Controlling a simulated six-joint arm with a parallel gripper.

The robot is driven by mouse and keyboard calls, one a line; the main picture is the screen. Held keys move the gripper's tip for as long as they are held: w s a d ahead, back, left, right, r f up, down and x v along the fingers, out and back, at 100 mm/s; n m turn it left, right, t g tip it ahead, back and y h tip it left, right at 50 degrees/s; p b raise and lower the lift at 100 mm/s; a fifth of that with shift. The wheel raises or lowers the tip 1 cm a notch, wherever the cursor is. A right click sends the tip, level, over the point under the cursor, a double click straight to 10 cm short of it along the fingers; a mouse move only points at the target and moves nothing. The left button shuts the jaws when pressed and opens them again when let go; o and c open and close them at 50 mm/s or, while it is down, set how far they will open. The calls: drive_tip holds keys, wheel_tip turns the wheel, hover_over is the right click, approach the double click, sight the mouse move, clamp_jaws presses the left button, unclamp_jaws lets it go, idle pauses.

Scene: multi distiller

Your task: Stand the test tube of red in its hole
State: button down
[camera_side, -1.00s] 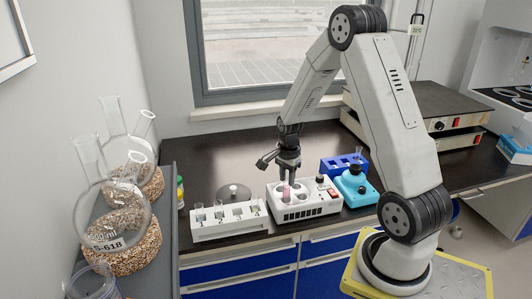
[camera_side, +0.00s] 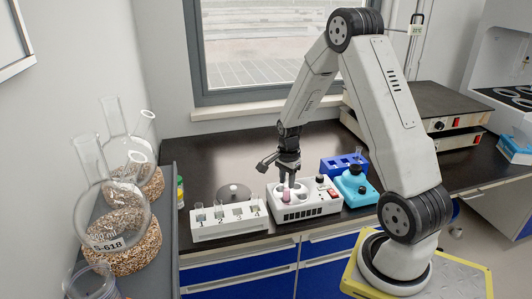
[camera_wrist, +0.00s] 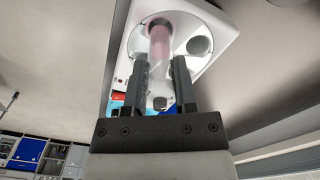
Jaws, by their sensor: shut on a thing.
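The test tube of red (camera_side: 286,196) is pinkish and roughly upright at the white machine (camera_side: 306,204), over or in the round recessed area at its left. My gripper (camera_side: 288,181) comes down from above and is shut on the tube. In the wrist view the tube (camera_wrist: 160,42) shows beyond my gripper's two fingers (camera_wrist: 162,72), with the round area of the machine (camera_wrist: 224,36) around it. A dark round hole (camera_wrist: 199,46) lies right of the tube there. How deep the tube's lower end sits is hidden.
A white numbered rack (camera_side: 229,221) stands left of the machine, with a grey round lid (camera_side: 234,191) behind it. A blue rack (camera_side: 343,164) and a blue device (camera_side: 355,187) stand close on the right. Glass flasks (camera_side: 110,215) stand at far left.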

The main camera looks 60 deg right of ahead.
sight(286, 188)
drive_tip(key=shift+f, duration=0.25)
drive_tip(key=shift+f, duration=0.4)
drive_tip(key=shift+f, duration=0.3)
drive_tip(key=shift+f, duration=0.4)
drive_tip(key=shift+f, duration=0.5)
drive_tip(key=shift+c, duration=1.7)
unclamp_jaws()
